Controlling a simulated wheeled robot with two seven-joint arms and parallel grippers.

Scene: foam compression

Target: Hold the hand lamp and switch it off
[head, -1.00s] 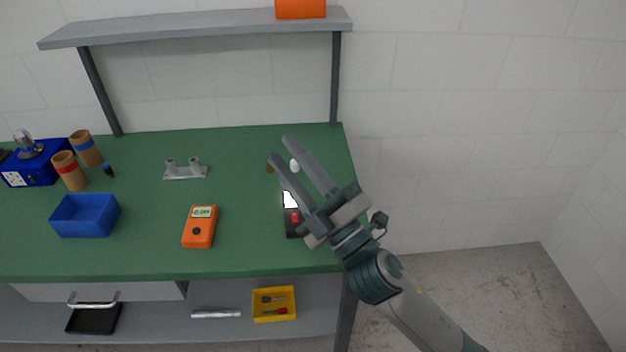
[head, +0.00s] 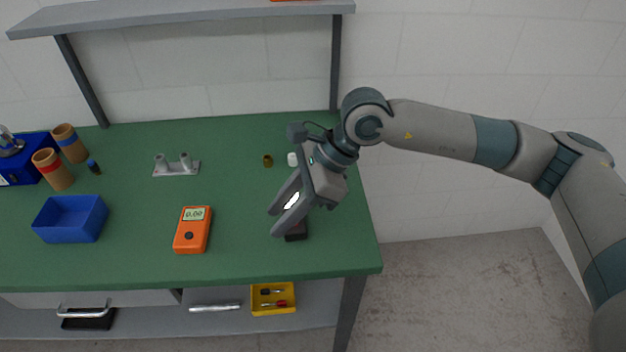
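The hand lamp (head: 297,234) is a dark body with a bright white lit panel (head: 291,201). It lies on the green workbench near the right end. My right gripper (head: 275,223) is above the lamp, its two fingers apart and pointing down-left in the picture. The lit panel shows between the fingers, and the dark end shows below the nearer finger. The red switch and much of the lamp's body are hidden behind the gripper. I cannot tell whether the fingers touch the lamp. My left gripper is not in view.
On the green workbench (head: 230,255) are an orange meter (head: 192,230), a blue bin (head: 70,219), a grey bracket (head: 176,168), a small brass piece (head: 267,160) and a white knob (head: 292,159). A yellow tray (head: 273,299) sits on the lower shelf. Bench around the meter is clear.

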